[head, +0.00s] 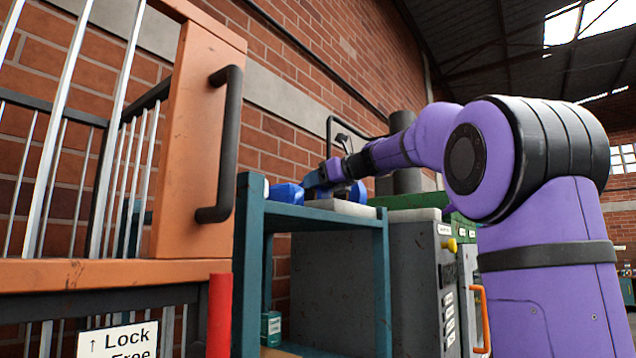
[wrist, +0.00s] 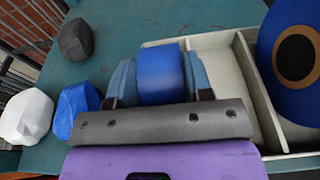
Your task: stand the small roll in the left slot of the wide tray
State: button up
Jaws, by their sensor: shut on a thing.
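My gripper (wrist: 161,80) is shut on a blue roll, the small roll (wrist: 160,70), with a blue-grey finger on each side of it. The wide tray (wrist: 222,62) is pale, with a divider, and lies under and to the right of the roll. The roll is over the left slot; I cannot tell whether it touches the slot's floor. In the head view my gripper (head: 318,182) is above the tray (head: 345,208), and the held roll is hard to make out.
A dark grey lump (wrist: 76,38), a white lump (wrist: 26,117) and a blue lump (wrist: 77,110) lie on the teal table (wrist: 110,50) left of the tray. An orange-framed gate (head: 195,140) and a grey machine (head: 420,280) flank the table in the head view.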

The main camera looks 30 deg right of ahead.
jog(key=o, duration=1.1)
jog(key=shift+c, duration=0.2)
jog(key=shift+r, duration=0.2)
jog(key=v, duration=1.2)
